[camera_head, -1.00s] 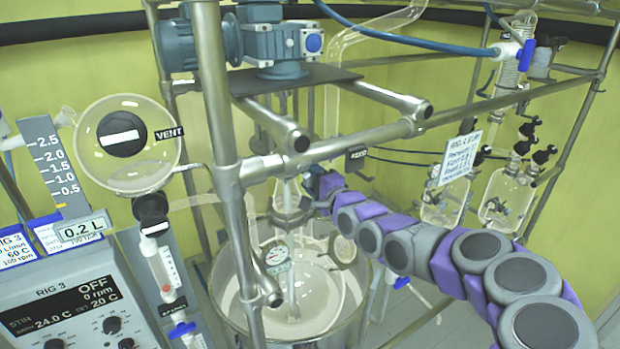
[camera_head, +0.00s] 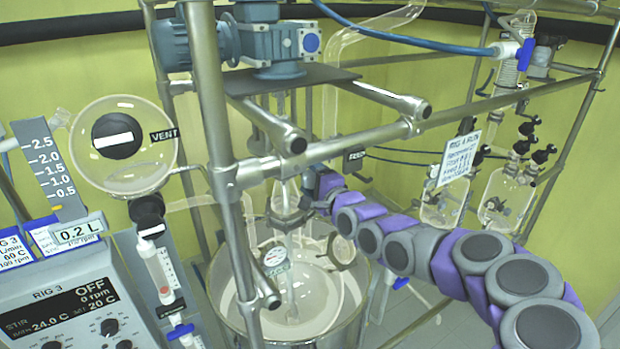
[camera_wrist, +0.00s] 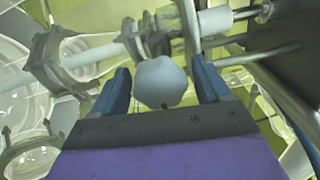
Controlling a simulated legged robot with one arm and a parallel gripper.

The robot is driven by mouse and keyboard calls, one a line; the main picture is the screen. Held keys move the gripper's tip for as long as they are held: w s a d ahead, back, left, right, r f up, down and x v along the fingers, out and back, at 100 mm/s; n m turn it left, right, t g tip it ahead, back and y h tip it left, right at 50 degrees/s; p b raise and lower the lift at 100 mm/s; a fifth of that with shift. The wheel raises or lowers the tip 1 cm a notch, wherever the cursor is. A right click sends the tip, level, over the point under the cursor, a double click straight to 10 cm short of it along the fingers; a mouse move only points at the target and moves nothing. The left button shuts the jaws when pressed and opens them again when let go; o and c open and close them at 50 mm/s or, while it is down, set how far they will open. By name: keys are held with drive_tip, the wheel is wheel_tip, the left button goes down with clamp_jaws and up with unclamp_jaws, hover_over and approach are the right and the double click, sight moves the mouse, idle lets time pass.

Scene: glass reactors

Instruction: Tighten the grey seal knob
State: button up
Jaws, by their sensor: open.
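The grey seal knob (camera_wrist: 161,82) is a rounded, lobed grey knob in the middle of the wrist view. My gripper (camera_wrist: 161,88) is open, with one blue finger on each side of the knob. A gap shows between the knob and each finger. In the head view my purple and grey arm reaches in from the lower right, and my gripper (camera_head: 312,190) is at the glass neck above the vessel. The knob cannot be made out in the head view.
Steel frame bars (camera_head: 330,148) cross close above my gripper. The round steel-walled bath (camera_head: 345,330) with the glass vessel stands below it. A dial gauge (camera_head: 275,257) hangs at the vessel. A control box (camera_head: 60,300) stands at the lower left, and glass flasks (camera_head: 497,200) hang at the right.

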drive_tip(key=shift+s+d+f+b, duration=0.15)
drive_tip(key=shift+s+d+b, duration=0.15)
drive_tip(key=shift+s, duration=0.15)
drive_tip(key=b+v, duration=0.4)
drive_tip(key=v, duration=1.2)
drive_tip(key=shift+b, duration=0.3)
